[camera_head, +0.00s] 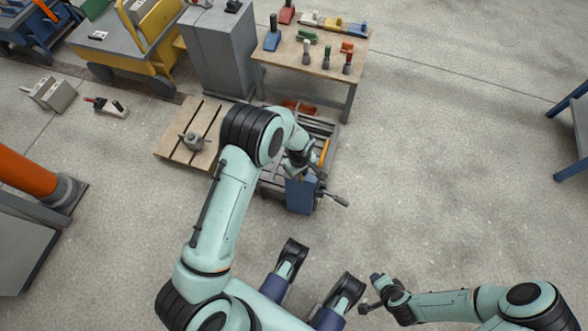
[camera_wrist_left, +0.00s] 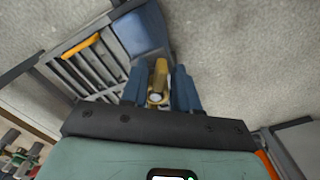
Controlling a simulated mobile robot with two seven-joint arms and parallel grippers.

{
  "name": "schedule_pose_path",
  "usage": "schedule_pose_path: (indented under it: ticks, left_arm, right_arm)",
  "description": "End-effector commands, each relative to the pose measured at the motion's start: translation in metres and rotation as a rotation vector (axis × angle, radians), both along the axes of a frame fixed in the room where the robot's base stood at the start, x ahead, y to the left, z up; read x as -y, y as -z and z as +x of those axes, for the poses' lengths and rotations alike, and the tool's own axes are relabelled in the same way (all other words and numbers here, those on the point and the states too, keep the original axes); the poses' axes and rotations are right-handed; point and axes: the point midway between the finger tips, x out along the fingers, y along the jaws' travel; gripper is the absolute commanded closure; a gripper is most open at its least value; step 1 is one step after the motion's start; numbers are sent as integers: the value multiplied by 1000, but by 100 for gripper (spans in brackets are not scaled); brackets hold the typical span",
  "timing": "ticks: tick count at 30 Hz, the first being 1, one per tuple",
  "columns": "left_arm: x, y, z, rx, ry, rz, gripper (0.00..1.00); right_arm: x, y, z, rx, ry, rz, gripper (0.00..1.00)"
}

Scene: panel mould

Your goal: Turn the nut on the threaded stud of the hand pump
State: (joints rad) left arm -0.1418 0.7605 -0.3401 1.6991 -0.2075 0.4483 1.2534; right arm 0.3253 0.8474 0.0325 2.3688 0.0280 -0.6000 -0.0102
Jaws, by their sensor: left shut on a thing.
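In the left wrist view, the two blue-grey fingers of my left gripper (camera_wrist_left: 158,90) are shut on a brass-coloured piece (camera_wrist_left: 158,72), which looks like the nut on its stud. I cannot tell the nut from the stud. A blue block (camera_wrist_left: 143,33), apparently the hand pump's body, lies just beyond the fingers. In the head view the blue pump body (camera_head: 300,196) stands below my left wrist, with a dark handle (camera_head: 336,198) out to its right. My left arm hides much of the grip there. My right gripper (camera_head: 371,294) is low and away from the pump, its jaw opening unclear.
A slatted rack (camera_head: 323,128) with an orange bar stands behind the pump. A wooden workbench (camera_head: 327,63) with several small tools is at the back. A slotted wooden board (camera_head: 175,145) carrying a grey part lies left of my arm.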

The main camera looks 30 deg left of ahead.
Motion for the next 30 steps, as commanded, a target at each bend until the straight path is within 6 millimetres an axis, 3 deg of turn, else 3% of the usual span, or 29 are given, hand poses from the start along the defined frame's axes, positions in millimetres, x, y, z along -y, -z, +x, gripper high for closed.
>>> schedule_pose_path:
  ticks: [8, 15, 23, 30]
  left_arm:
    - [0, 0, 1, 1, -31, 0, 100]
    - [2, -1, 9, 2, -311, 1, 100]
    - [2, 0, 9, 3, -331, 0, 100]
    - [1, 0, 17, 2, -613, 1, 100]
  right_arm:
    - [0, -1, 0, 0, 0, 0, 57]
    - [0, -6, 0, 1, 0, 0, 57]
    - [0, -6, 0, 1, 0, 0, 57]
    - [0, -12, 0, 4, -1, 0, 57]
